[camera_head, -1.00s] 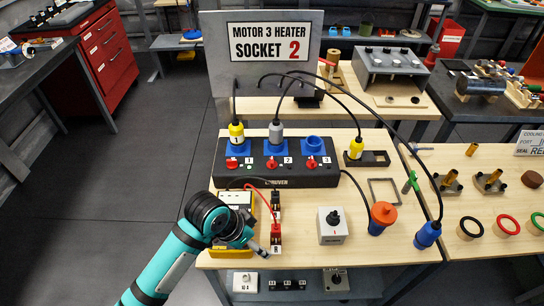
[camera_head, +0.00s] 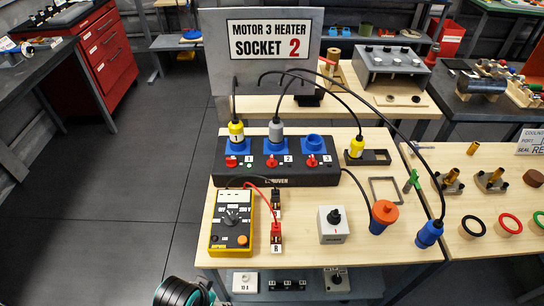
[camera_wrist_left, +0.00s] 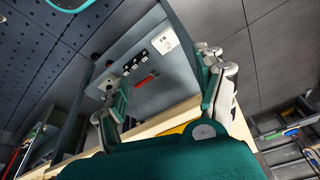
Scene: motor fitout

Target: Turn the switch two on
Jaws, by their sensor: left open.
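A black box (camera_head: 230,174) on the wooden table carries three blue sockets with a small red switch below each, labelled 1, 2 and 3. Switch two (camera_head: 271,163) is the middle one, below the grey plug (camera_head: 275,133); its exact setting is too small to tell. My left arm shows only as a teal and black part at the bottom edge of the head view, well below the box. In the left wrist view my left gripper (camera_wrist_left: 160,100) is open, its fingers wide apart with nothing between them. My right gripper is not in view.
Cables arch over the black box. A sign (camera_head: 270,44) stands behind.

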